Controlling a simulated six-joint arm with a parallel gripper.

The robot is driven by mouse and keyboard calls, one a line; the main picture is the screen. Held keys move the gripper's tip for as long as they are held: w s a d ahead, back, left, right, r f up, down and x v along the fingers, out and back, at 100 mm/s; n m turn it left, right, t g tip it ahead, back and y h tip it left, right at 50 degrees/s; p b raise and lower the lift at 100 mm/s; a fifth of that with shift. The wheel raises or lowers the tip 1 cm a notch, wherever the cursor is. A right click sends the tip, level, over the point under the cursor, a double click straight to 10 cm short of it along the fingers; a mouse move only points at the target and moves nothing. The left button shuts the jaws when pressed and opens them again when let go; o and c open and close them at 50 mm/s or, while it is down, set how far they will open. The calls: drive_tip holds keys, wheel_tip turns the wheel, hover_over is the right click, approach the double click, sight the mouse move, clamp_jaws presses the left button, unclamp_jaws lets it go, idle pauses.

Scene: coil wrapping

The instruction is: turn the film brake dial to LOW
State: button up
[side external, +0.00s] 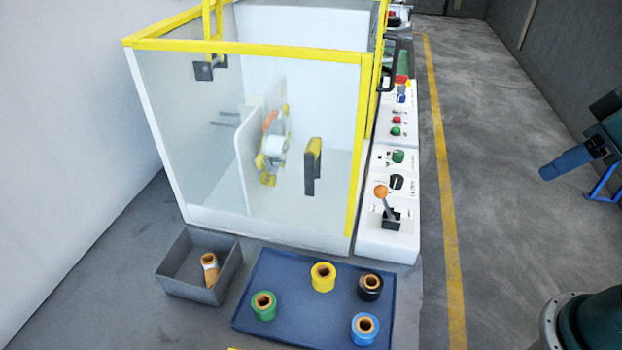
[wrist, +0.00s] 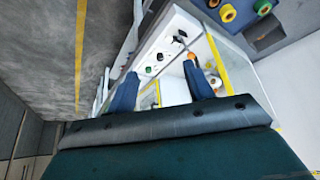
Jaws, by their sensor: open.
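The white control panel (side external: 388,235) runs along the right side of the wrapping machine. A black dial (side external: 396,182) sits on it between a green knob (side external: 398,156) and a lever with an orange ball (side external: 381,192). The labels are too small to read, so I cannot tell the dial's setting. In the wrist view, the black dial (wrist: 160,56) shows between my fingers, beyond their tips. My gripper (wrist: 159,69) is open and empty, with its two blue fingers apart. In the side view, my gripper (side external: 544,173) is at the right edge, well away from the panel.
The machine's yellow-framed clear guard (side external: 250,47) stands left of the panel. In front lie a blue tray (side external: 300,322) with several film rolls and a grey bin (side external: 195,287) holding one roll. Open floor (side external: 500,200) lies between the panel and my gripper.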

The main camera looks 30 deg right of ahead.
drive_tip(key=w+d+r+m+g, duration=0.15)
drive_tip(key=w+r, duration=0.25)
drive_tip(key=w, duration=0.6)
drive_tip(key=m+g, duration=0.4)
drive_tip(key=m, duration=0.2)
hover_over(399, 152)
wheel_tip(399, 152, down, 17)
drive_tip(key=shift+f, duration=0.15)
wheel_tip(399, 152, down, 14)
drive_tip(key=shift+r, duration=0.25)
